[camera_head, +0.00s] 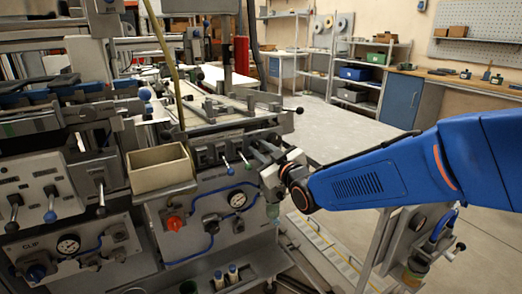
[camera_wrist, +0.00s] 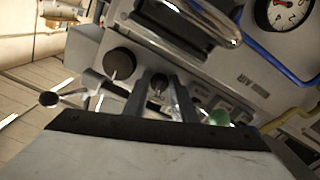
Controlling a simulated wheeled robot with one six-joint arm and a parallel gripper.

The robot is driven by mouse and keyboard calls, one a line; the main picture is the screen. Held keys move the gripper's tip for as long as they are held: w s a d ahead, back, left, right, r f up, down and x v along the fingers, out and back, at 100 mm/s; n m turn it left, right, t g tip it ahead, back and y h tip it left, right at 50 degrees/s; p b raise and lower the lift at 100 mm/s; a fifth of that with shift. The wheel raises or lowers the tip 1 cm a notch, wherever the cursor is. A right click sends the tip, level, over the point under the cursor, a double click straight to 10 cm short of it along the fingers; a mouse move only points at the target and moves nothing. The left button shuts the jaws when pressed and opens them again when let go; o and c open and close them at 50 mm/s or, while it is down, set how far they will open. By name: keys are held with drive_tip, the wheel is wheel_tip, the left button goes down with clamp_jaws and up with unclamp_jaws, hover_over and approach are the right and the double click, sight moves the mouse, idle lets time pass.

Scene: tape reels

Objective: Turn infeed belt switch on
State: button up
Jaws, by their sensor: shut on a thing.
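My gripper (camera_head: 264,158) is at the right end of the lever row on the front of the grey machine (camera_head: 204,186). In the wrist view its two dark fingers (camera_wrist: 166,98) stand close together, with a small metal switch lever (camera_wrist: 158,84) between them. The gripper is shut on this lever, though its tip is partly hidden. I cannot read a label naming the infeed belt switch.
A red rotary knob (camera_head: 174,223) and a round gauge (camera_head: 237,198) are on the panel below; the gauge also shows in the wrist view (camera_wrist: 284,12). An open tan bin (camera_head: 160,170) stands left of the levers. A dark round knob (camera_wrist: 120,63) is near the fingers.

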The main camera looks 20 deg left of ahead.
drive_tip(key=m, duration=0.5)
drive_tip(key=shift+s+a+f+m, duration=0.1)
drive_tip(key=shift+s+m, duration=0.05)
drive_tip(key=shift+m, duration=0.15)
drive_tip(key=m, duration=0.5)
drive_tip(key=shift+s+a, duration=0.1)
drive_tip(key=shift+m, duration=0.3)
drive_tip(key=o, duration=1)
drive_tip(key=v, duration=1.7)
drive_tip(key=shift+s, duration=0.2)
